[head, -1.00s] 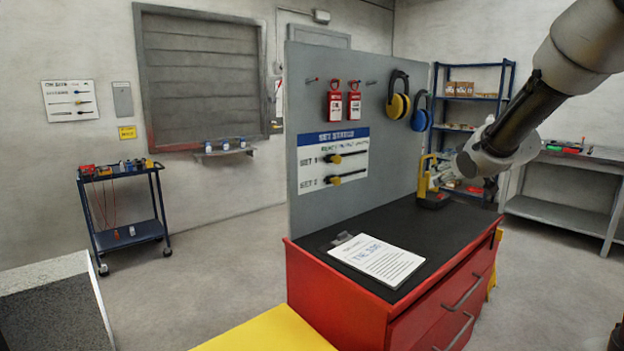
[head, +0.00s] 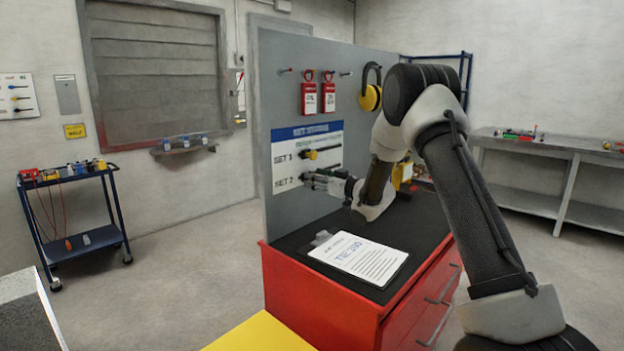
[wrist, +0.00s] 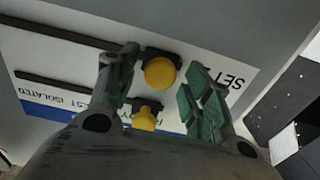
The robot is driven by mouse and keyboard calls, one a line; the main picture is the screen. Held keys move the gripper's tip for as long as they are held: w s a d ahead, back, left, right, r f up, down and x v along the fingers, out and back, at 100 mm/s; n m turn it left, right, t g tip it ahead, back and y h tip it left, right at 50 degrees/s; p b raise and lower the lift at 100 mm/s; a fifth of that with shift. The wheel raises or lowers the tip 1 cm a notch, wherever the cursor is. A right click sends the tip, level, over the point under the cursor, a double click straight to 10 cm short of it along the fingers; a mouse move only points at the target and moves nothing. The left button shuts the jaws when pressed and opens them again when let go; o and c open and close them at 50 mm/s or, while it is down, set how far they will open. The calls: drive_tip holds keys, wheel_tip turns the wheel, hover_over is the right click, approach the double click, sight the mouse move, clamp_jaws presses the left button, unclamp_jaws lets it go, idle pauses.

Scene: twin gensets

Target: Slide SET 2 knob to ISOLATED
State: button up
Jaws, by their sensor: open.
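The SET status sign (head: 290,178) is on the grey upright panel, with two horizontal slots. The SET 2 knob (wrist: 159,71) is a round yellow knob in the wrist view, at the SET-label end of its slot, away from the ISOLATED label (wrist: 40,98). My gripper (wrist: 158,82) is open, with its green-padded fingers on either side of this knob; I cannot tell whether they touch it. In the head view my gripper (head: 314,180) is at the SET 2 row and hides that knob. The SET 1 knob (head: 310,155) sits above, and lower in the wrist view (wrist: 144,118).
A red cabinet (head: 310,298) with a black top stands below the panel, with a white paper (head: 358,256) on it. A yellow block (head: 262,336) is in front.

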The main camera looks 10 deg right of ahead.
drive_tip(key=shift+x, duration=0.75)
clamp_jaws()
drive_tip(key=w+d, duration=0.5)
drive_tip(key=d, duration=0.2)
drive_tip(key=shift+w, duration=0.2)
drive_tip(key=shift+d, duration=0.2)
unclamp_jaws()
